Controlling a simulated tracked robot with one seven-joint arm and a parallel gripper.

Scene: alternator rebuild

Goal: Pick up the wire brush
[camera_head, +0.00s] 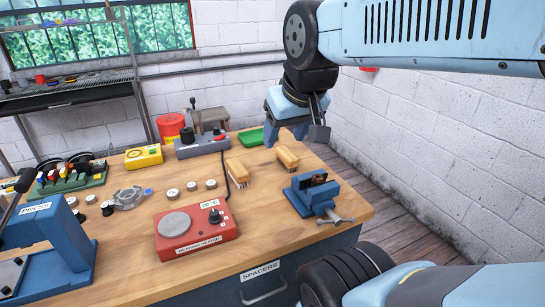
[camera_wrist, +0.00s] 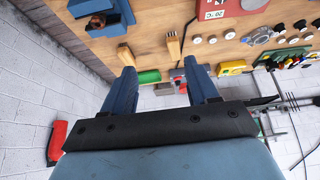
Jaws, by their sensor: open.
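Two wooden-backed brushes with pale bristles stand on the workbench in the head view, one left of centre (camera_head: 237,171) and one at the right (camera_head: 288,157). I cannot tell which is the wire brush. Both also show in the wrist view, one at the left (camera_wrist: 126,56) and one near the middle (camera_wrist: 173,46). My gripper (camera_head: 286,133) is open and empty, with its blue fingers pointing down above the back right of the bench, just beyond the right brush. The fingers (camera_wrist: 161,75) are apart in the wrist view, and both brushes lie beyond their tips.
A blue vise (camera_head: 315,195) stands in front of the right brush. A red bearing heater (camera_head: 196,232) is at front centre. A green tray (camera_head: 251,137) lies behind the brushes. The bench (camera_head: 260,207) is bare between heater and vise. A white wall (camera_head: 435,140) bounds the right.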

